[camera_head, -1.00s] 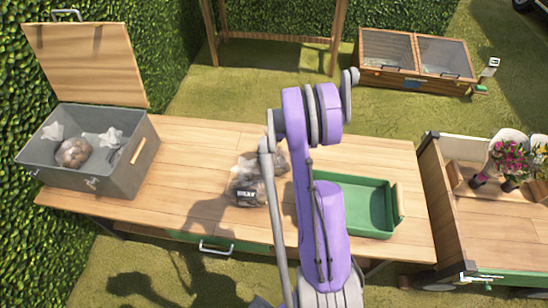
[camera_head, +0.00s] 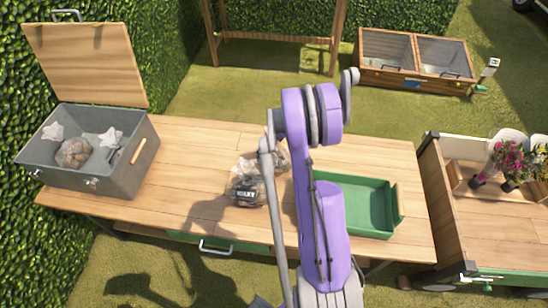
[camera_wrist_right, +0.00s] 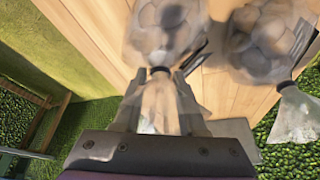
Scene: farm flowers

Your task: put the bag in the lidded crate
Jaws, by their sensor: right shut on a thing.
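The grey lidded crate (camera_head: 112,178) stands at the left end of the table, its wooden lid (camera_head: 88,65) open and leaning back. A brown-filled clear bag (camera_head: 73,153) lies inside it among pale bag tops. A clear bag with a dark label (camera_head: 247,193) is on the table, left of my right arm; another bag (camera_head: 280,160) shows partly behind the arm. In the wrist view my right gripper (camera_wrist_right: 160,95) is shut on the neck of one bag (camera_wrist_right: 165,30). A second bag (camera_wrist_right: 265,40) is close beside it. I cannot tell whether the held bag is clear of the table.
A green tray (camera_head: 398,222) sits on the table right of my arm. The table (camera_head: 180,185) is clear between the bags and the crate. A wooden cart (camera_head: 500,225) with flowers (camera_head: 508,160) stands at right. A cold frame (camera_head: 415,82) is on the grass behind.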

